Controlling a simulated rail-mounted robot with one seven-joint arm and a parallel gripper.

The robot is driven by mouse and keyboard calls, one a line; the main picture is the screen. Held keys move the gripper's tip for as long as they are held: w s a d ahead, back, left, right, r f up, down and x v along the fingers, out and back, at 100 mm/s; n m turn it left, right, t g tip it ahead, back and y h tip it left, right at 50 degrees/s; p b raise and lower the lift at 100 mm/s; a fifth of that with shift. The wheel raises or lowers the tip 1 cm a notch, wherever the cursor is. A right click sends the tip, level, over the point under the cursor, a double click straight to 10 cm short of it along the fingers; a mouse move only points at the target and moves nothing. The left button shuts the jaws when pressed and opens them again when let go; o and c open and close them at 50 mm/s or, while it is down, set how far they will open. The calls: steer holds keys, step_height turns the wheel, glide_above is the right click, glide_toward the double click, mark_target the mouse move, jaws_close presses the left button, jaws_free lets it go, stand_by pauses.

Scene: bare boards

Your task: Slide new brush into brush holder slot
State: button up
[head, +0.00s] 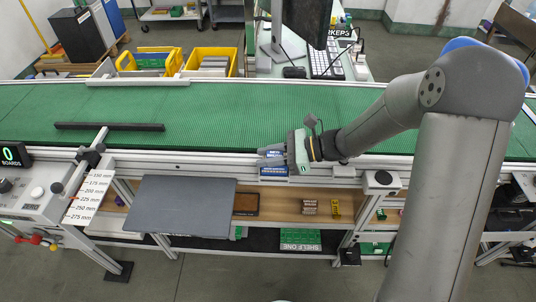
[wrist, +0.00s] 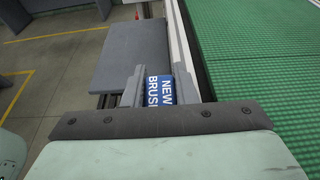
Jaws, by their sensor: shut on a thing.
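The new brush shows in the wrist view as a blue block (wrist: 163,91) with white "NEW BRUSH" lettering, between my two grey fingers. My gripper (head: 271,158) is shut on it, above the near rail of the conveyor. In the head view, blue with white marks (head: 274,174) shows just below the fingers. The palm and fingers hide part of the brush in both views. I cannot pick out the brush holder slot in either view.
A black bar (head: 110,126) lies across the green belt (head: 215,112) at left. A grey plate (head: 181,204) sticks out in front of the conveyor, left of my gripper. A lower shelf (head: 375,205) holds small parts. A control panel with a "0 BOARDS" display (head: 12,156) stands far left.

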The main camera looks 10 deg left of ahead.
steer(key=shift+f, duration=0.35)
steer(key=o, duration=1.1)
step_height(320, 180, up, 3)
steer(key=shift+f, duration=0.1)
steer(key=s+d+r, duration=0.2)
steer(key=s+r, duration=0.1)
steer(key=s, duration=0.1)
steer(key=s+d+r, duration=0.3)
steer(key=s, duration=0.1)
steer(key=s+d+r, duration=0.2)
steer(key=s+r, duration=0.2)
steer(key=shift+d+r+b, duration=0.1)
steer(key=shift+d+b, duration=0.1)
steer(key=shift+b, duration=0.1)
